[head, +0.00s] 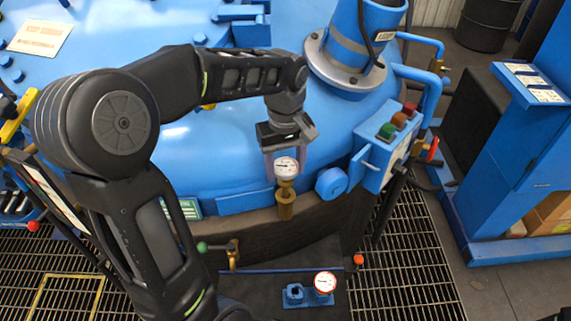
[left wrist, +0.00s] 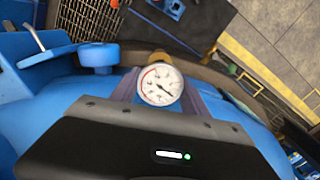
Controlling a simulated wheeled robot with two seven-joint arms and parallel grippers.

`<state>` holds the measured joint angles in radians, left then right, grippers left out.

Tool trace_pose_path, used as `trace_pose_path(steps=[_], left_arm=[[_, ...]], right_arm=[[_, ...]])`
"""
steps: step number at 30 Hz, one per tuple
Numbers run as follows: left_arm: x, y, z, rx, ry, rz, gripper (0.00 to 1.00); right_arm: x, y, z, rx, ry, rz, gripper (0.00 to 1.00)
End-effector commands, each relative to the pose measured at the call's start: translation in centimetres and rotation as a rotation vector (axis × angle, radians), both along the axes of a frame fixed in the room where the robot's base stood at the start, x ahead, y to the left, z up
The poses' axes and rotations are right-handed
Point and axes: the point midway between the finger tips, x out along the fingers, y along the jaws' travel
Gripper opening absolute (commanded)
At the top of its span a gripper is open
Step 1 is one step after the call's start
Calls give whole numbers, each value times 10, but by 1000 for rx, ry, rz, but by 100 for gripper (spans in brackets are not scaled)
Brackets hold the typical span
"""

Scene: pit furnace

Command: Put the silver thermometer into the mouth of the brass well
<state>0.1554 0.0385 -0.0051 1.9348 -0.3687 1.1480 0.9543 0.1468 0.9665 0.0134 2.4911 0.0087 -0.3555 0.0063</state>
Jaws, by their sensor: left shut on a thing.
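The silver thermometer (head: 286,167) has a round white dial with a grey rim. My left gripper (head: 284,158) is shut on it, with a finger on each side of the dial. The dial also shows between the fingers in the left wrist view (left wrist: 160,85). The brass well (head: 285,205) stands upright at the front edge of the blue furnace, directly below the dial in the head view. The thermometer's stem does not show clearly, so I cannot tell how deep it sits in the well's mouth. My right gripper is not in view.
A red-rimmed dial thermometer (head: 325,282) stands in a blue holder (head: 296,296) on the dark platform below. A blue button box (head: 385,150) and a round blue knob (head: 331,182) are right of the well. A brass valve (head: 233,254) sits lower left.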

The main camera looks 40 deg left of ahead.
Motion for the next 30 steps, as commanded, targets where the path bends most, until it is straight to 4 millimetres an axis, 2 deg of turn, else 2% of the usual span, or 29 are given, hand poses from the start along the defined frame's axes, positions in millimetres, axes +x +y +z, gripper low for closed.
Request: trace_pose_path(steps=[3,13,30], left_arm=[[0,0,-11,0,0,0,11],[0,0,-29,0,-1,0,11],[0,0,-33,0,-1,0,11]], right_arm=[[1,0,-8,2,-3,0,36],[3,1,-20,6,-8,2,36],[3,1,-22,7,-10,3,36]])
